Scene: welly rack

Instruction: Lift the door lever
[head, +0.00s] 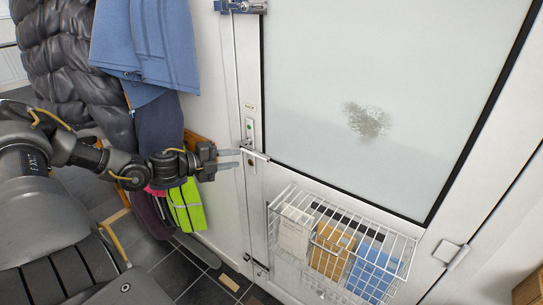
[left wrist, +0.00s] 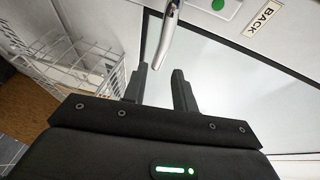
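The door lever (head: 257,154) is a slim metal bar on the left edge of the white door, pointing right and level or nearly so. In the left wrist view the chrome lever (left wrist: 167,38) comes down from the top, and its free end appears between my fingertips. My left gripper (head: 238,159) is at the lever from the left, its two fingers apart with nothing held. The fingers also show open in the left wrist view (left wrist: 160,70). I cannot tell whether they touch the lever. My right gripper is not in view.
A white wire basket (head: 340,245) with boxes hangs on the door below the lever. A frosted pane (head: 400,60) fills the upper door. Coats (head: 150,50) and a yellow-green item (head: 187,205) hang left, close to my arm. A bolt (head: 240,6) is above.

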